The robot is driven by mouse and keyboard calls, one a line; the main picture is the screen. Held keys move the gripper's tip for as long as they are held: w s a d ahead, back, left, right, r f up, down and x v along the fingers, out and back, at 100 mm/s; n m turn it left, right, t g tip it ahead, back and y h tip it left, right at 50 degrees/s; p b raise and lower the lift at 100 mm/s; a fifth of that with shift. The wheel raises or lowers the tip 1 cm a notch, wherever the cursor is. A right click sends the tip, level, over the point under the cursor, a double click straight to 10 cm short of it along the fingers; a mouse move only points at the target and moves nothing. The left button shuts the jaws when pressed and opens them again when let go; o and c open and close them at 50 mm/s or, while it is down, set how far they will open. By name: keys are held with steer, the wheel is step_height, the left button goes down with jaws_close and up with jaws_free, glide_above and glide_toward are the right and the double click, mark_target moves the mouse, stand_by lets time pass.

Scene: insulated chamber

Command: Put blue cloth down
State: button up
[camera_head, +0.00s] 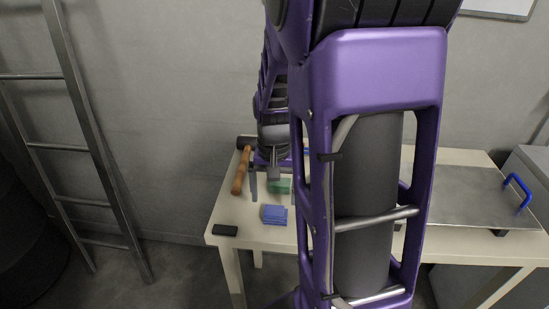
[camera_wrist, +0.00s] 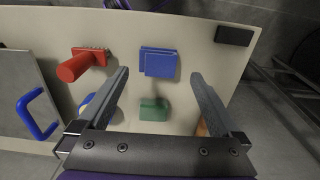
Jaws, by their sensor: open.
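The blue cloth (camera_head: 275,215) lies folded on the cream table near its front edge. In the wrist view the blue cloth (camera_wrist: 159,62) lies flat on the table top, beyond the fingertips and between their lines. My gripper (camera_wrist: 160,82) is open and empty, with its two grey fingers spread wide. In the head view my gripper (camera_head: 264,186) is partly hidden behind my arm, above the table's left part and farther back than the cloth. The fingers look apart from the cloth.
A green block (camera_wrist: 153,110) lies close to the cloth. A red-handled brush (camera_wrist: 85,62), a black block (camera_wrist: 234,35) and a metal plate with a blue handle (camera_wrist: 38,115) are around it. A wooden-handled hammer (camera_head: 241,170) lies at the left. A ladder (camera_head: 85,140) leans on the wall.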

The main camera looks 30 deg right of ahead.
mark_target(274, 211)
step_height(274, 211, up, 11)
steer(key=p, duration=0.1)
stand_by(0.5)
